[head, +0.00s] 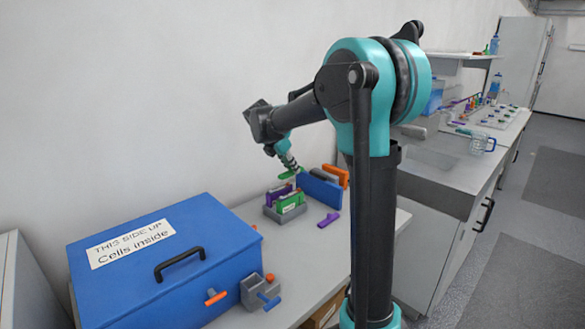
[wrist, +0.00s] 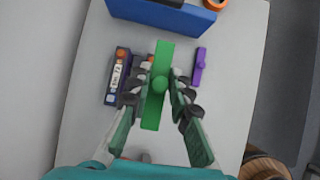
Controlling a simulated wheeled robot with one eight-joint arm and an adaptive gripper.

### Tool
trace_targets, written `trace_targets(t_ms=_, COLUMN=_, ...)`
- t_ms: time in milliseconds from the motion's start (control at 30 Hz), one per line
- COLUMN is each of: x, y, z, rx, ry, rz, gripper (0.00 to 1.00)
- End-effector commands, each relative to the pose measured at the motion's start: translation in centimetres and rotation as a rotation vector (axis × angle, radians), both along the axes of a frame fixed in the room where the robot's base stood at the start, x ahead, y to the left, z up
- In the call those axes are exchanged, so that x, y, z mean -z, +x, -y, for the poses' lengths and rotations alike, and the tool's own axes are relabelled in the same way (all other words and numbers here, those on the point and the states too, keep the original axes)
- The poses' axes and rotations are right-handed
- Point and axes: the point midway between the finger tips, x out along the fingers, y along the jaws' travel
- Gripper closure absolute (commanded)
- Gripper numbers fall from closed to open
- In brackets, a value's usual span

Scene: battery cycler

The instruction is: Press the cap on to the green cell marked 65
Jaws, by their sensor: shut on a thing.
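My gripper (wrist: 158,88) is shut on a green cap, a long flat bar with a round knob (wrist: 159,83). In the head view the green cap (head: 289,174) is held above a grey holder (head: 285,216) on the bench, apart from the cells. A green cell (head: 291,202) stands in the holder near a purple cell (head: 277,193). In the wrist view a dark purple cell with a white label (wrist: 115,77) and an orange spot shows left of the cap. The cap and fingers hide the green cell there, and I cannot read a 65 in either view.
A purple cap (head: 328,220) lies loose right of the holder. A blue block (head: 319,191) and an orange piece (head: 336,174) stand behind it. A large blue box (head: 168,262) and a small grey bin (head: 254,291) with coloured pieces are at front left.

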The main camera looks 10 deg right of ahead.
Motion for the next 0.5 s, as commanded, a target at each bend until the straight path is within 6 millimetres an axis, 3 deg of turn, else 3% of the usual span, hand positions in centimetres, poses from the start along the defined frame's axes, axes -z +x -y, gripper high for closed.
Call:
trace_targets(t_ms=267, x=1.0, y=0.2, z=0.0, rx=0.022, ry=-0.001, rz=0.001, gripper=0.97)
trace_targets(t_ms=500, x=3.0, y=0.2, z=0.0, rx=0.022, ry=-0.001, rz=0.0, gripper=0.97)
